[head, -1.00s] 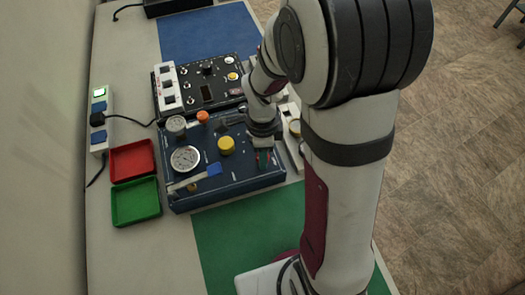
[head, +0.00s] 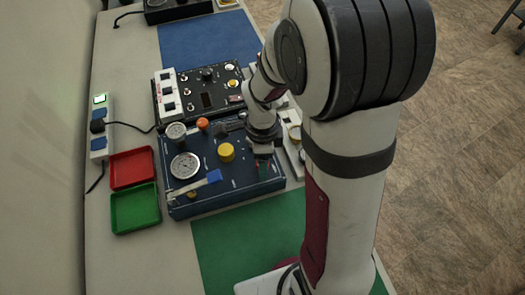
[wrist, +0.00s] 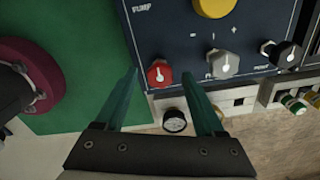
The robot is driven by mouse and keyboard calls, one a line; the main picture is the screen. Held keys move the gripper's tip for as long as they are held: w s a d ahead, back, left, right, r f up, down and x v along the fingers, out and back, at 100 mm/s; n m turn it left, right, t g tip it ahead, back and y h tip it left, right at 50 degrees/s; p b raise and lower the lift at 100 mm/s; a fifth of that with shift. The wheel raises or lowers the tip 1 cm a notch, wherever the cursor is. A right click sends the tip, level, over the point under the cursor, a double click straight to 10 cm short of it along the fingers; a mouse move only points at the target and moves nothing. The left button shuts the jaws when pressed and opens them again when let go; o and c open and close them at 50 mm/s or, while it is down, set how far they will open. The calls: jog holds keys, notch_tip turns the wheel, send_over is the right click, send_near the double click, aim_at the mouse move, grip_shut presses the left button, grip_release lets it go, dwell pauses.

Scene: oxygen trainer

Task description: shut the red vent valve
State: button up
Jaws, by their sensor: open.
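The red valve knob (wrist: 159,74) sits at the edge of the dark blue panel (wrist: 185,30) in the wrist view, its white pointer line running roughly up the picture. My gripper (wrist: 161,72) is open, with one teal finger on each side of the red knob in that view. I cannot tell whether the fingers touch it or how far above it they are. In the head view my gripper (head: 264,163) is over the right side of the blue panel (head: 240,190), and my wrist and fingers largely hide the red knob.
A grey knob (wrist: 222,63) stands close to the right finger, with a black knob (wrist: 283,53) beyond it. A yellow knob (head: 226,152) and round gauge (head: 184,166) are on the panel. Red (head: 131,168) and green (head: 135,208) trays lie left.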

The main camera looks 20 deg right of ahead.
notch_tip(320, 180, up, 16)
jog(key=shift+f, duration=0.25)
jog(key=s+a+f+n+y, duration=0.1)
jog(key=s+a+n, duration=0.1)
jog(key=s+n, duration=0.6)
jog(key=s+a+f+n, duration=0.1)
jog(key=s+a+n, duration=0.1)
jog(key=s+n, duration=0.5)
jog(key=shift+s+a+f+n+y, duration=0.4)
jog(key=shift+s, duration=0.7)
